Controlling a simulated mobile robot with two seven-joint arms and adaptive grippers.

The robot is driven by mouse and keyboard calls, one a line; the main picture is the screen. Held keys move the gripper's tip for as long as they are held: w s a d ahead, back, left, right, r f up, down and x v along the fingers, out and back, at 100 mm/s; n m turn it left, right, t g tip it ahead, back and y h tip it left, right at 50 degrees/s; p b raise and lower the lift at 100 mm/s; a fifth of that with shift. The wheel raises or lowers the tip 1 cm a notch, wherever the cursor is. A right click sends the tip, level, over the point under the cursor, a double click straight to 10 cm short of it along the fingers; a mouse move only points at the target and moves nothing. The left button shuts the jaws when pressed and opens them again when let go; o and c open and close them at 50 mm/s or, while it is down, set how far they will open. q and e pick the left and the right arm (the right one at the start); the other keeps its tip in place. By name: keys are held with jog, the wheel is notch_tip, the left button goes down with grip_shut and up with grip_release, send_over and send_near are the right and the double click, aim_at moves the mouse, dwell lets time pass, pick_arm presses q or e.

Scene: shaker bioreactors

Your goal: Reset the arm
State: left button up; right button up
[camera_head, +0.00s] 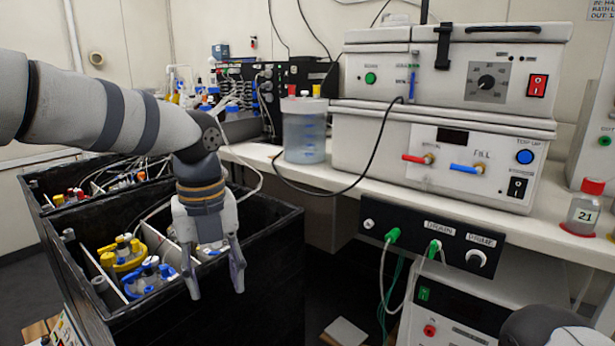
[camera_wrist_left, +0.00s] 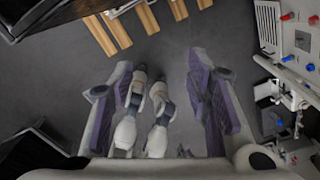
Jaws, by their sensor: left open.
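My left arm comes in from the left in the head view, and its grey wrist points down. My left gripper (camera_head: 216,284) hangs with its fingers spread, in front of the black compartmented bin's right part. Nothing is between the fingertips in the head view. In the left wrist view the two purple-padded fingers (camera_wrist_left: 155,90) stand wide apart, with grey floor beyond and pale jointed parts showing between them. I cannot tell how far those parts are from the fingers. My right gripper is not in view.
The black bin (camera_head: 270,262) holds yellow-capped (camera_head: 122,255) and blue-capped (camera_head: 150,278) vessels close left of the gripper. Cables loop below the bench.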

pick_arm(q)
jog(key=s+d+f+n+g+h+p, duration=0.1)
jog(key=s+d+f+n, duration=0.1)
jog(key=s+f+n, duration=0.8)
jog(key=s+d+f+n+g+h, duration=0.1)
jog(key=s+f+n, duration=0.35)
jog(key=f, duration=0.95)
jog(key=s+a+f+n, duration=0.1)
jog(key=s+a+n, duration=0.2)
jog(key=s, duration=0.6)
jog(key=s+a+f+n+y+p, duration=0.1)
jog(key=s+a+n, duration=0.3)
jog(key=s+n, duration=0.4)
jog(key=s+a+f+n+y, duration=0.1)
jog(key=s+a+n, duration=0.3)
jog(key=s, duration=0.8)
jog(key=shift+f+n+p, duration=0.35)
jog(key=shift+f+n, duration=0.2)
jog(key=shift+n, duration=0.4)
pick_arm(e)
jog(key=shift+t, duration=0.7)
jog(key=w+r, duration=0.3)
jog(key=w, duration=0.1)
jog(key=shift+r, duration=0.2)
pick_arm(q)
jog(key=shift+w+d, duration=0.1)
jog(key=shift+w, duration=0.05)
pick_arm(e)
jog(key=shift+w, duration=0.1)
